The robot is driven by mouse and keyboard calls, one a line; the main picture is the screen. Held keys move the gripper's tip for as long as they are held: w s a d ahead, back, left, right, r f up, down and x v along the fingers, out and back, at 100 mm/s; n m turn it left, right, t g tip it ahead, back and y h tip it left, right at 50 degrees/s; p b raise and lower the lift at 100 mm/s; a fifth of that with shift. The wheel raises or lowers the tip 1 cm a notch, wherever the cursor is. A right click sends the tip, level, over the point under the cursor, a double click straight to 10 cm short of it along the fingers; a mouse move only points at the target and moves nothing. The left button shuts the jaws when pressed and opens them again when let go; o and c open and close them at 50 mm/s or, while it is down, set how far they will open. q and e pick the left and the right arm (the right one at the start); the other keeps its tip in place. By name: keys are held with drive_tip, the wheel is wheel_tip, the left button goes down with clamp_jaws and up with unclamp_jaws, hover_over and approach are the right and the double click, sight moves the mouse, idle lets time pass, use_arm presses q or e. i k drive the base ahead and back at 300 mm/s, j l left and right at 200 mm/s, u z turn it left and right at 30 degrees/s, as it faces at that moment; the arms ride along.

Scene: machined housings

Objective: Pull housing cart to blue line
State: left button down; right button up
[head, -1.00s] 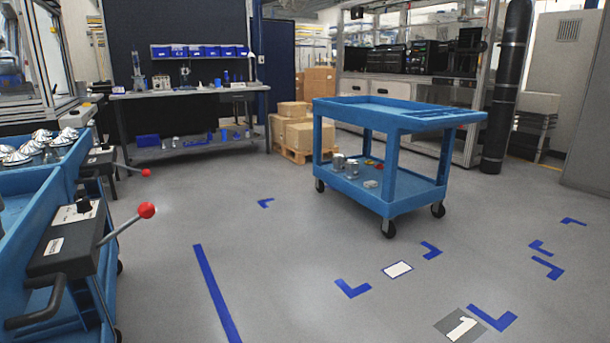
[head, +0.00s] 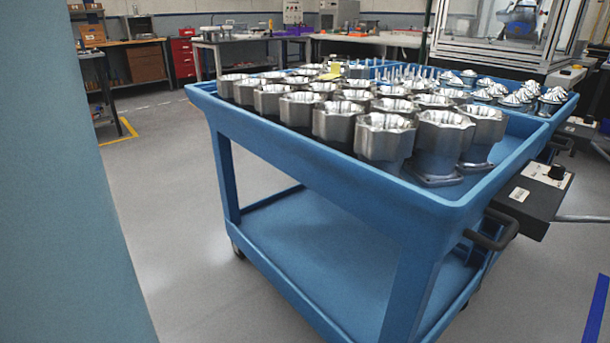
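A blue two-shelf cart (head: 322,176) stands close in front, with many silver machined housings (head: 385,136) packed on its top tray. Its lower shelf (head: 330,245) is bare where I can see it. A black handle (head: 493,229) sticks out at its right end, beside a dark control box (head: 533,197) with a knob. A blue line (head: 594,312) shows on the floor at the bottom right, apart from the cart. Neither of my grippers is in view.
A plain blue-grey upright surface (head: 62,190) fills the left edge close by. A second blue tray with silver domed parts (head: 505,92) adjoins behind. Workbenches (head: 230,50) and a red drawer cabinet (head: 182,57) stand at the back. The floor left of the cart is clear.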

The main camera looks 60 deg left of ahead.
sight(363, 253)
drive_tip(key=u, duration=1.65)
